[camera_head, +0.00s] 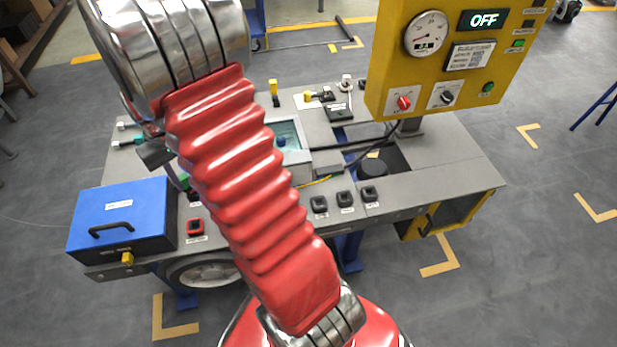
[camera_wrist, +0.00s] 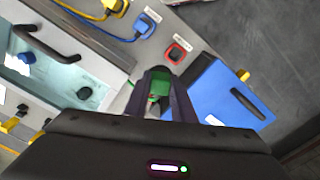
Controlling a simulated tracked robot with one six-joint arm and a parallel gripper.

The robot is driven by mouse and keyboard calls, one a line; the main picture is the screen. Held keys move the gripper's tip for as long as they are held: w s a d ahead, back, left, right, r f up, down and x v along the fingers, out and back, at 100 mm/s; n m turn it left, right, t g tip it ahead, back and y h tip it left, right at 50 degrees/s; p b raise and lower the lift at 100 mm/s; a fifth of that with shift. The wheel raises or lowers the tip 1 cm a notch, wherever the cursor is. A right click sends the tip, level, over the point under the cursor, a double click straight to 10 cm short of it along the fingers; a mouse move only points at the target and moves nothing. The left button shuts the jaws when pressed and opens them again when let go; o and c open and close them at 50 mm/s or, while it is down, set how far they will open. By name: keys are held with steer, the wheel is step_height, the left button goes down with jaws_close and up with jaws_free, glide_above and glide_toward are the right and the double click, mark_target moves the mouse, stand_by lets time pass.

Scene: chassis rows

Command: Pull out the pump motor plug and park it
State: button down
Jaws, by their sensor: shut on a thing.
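My gripper (camera_wrist: 160,80) is shut on a green plug (camera_wrist: 159,90), which shows between the two dark fingers in the wrist view. I cannot read a label on it, and whether its lower end is seated or clear is hidden. In the head view my red arm covers most of the gripper, and a bit of green (camera_head: 184,180) shows beside it. A square red-rimmed socket (camera_wrist: 177,53) lies just beyond the fingertips; it also shows in the head view (camera_head: 195,227). A blue plug (camera_wrist: 145,23) and a yellow plug (camera_wrist: 115,6) sit on the grey panel beyond it.
A blue box with a black handle (camera_head: 122,212) stands at the bench's left end. A yellow control panel (camera_head: 455,60) reading OFF rises at the right. Several black square sockets (camera_head: 345,199) line the front edge. A clear-lidded basin (camera_head: 288,140) is mid-bench. Cables cross the bench.

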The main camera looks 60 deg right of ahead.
steer(key=w+a+r+n, duration=0.2)
steer(key=w+a, duration=0.2)
steer(key=a, duration=0.4)
steer(key=w+a+r+n, duration=0.1)
steer(key=w+a, duration=0.3)
steer(key=a, duration=0.5)
steer(key=shift+w+r+n, duration=0.25)
steer(key=shift+r+n, duration=0.15)
steer(key=shift+r, duration=0.05)
steer(key=shift+a, duration=0.15)
